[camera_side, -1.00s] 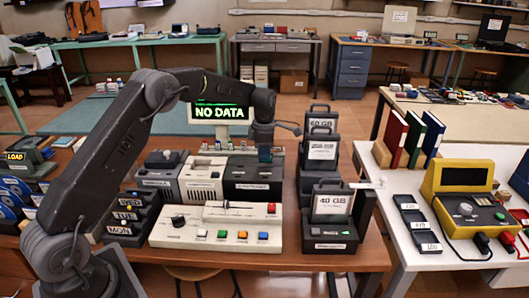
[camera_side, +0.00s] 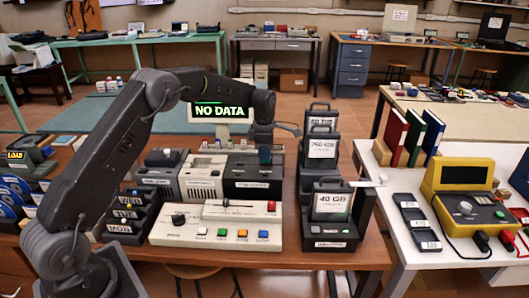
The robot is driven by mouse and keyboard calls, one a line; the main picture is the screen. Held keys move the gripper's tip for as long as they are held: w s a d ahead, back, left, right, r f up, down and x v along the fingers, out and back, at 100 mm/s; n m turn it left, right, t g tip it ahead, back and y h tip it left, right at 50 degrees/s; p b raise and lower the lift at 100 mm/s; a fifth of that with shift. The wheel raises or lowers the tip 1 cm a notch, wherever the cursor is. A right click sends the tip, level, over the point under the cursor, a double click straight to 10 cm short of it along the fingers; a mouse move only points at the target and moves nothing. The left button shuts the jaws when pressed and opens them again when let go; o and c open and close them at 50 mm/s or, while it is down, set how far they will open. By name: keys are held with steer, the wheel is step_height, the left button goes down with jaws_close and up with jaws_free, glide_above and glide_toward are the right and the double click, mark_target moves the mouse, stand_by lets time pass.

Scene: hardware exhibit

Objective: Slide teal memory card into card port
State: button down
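The teal memory card (camera_side: 265,154) shows as a small blue-green block directly below my gripper (camera_side: 263,146), upright over the black device (camera_side: 253,177) at the right of the middle row. My gripper appears shut on the card; its fingers are too small and dark to see clearly. The card's lower edge is at the device's top, where the card port would be. I cannot tell whether the card is in the slot or just above it, as the opening is hidden. The screen (camera_side: 219,111) behind my arm reads NO DATA.
A white control panel (camera_side: 190,232) with coloured buttons stands in front of the device. Black holders with labelled drives (camera_side: 331,205) stand close on the right. A yellow machine (camera_side: 470,205) is on the white table.

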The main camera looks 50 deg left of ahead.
steer(key=shift+f, duration=0.15)
stand_by(0.5)
steer(key=shift+f, duration=0.9)
steer(key=c, duration=1.3)
jaws_free()
steer(key=shift+r, duration=0.1)
steer(key=shift+r, duration=3.9)
